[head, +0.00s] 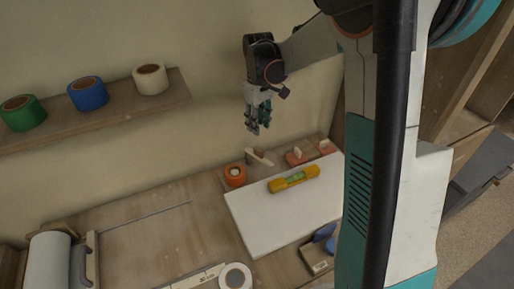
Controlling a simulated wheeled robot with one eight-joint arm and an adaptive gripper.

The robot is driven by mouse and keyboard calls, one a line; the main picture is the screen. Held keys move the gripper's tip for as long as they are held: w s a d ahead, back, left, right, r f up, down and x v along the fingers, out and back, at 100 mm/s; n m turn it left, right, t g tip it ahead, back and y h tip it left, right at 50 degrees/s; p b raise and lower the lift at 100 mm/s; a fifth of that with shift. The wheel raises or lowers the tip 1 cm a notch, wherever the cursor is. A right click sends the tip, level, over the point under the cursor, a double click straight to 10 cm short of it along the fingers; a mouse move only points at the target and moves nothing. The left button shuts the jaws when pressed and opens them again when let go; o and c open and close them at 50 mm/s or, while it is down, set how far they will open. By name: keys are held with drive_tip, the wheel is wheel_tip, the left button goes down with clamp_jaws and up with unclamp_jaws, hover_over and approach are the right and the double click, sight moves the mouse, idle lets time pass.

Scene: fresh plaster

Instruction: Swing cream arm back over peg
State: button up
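A small cream bar (260,156), which looks like the cream arm, shows at the back of the bench near the wall. It lies at a slant by a small brown piece (249,154); how the two join is too small to tell. I cannot make out for sure which piece is the peg. Two reddish blocks with pale upright bits, a left one (295,158) and a right one (325,147), stand to the right of the bar. My gripper (259,130) hangs pointing down above the back of the bench, higher than the bar and apart from it. Its fingers look spread and empty.
An orange tape roll (235,181) stands left of the bar. A yellow level (293,179) lies on a white board (262,228). A wall shelf (120,117) holds green, blue and white tape rolls. The bench's left middle (150,235) is mostly clear.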

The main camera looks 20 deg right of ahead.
sight(258, 149)
wheel_tip(258, 149, down, 12)
drive_tip(key=b, duration=0.3)
drive_tip(key=shift+f, duration=0.1)
clamp_jaws()
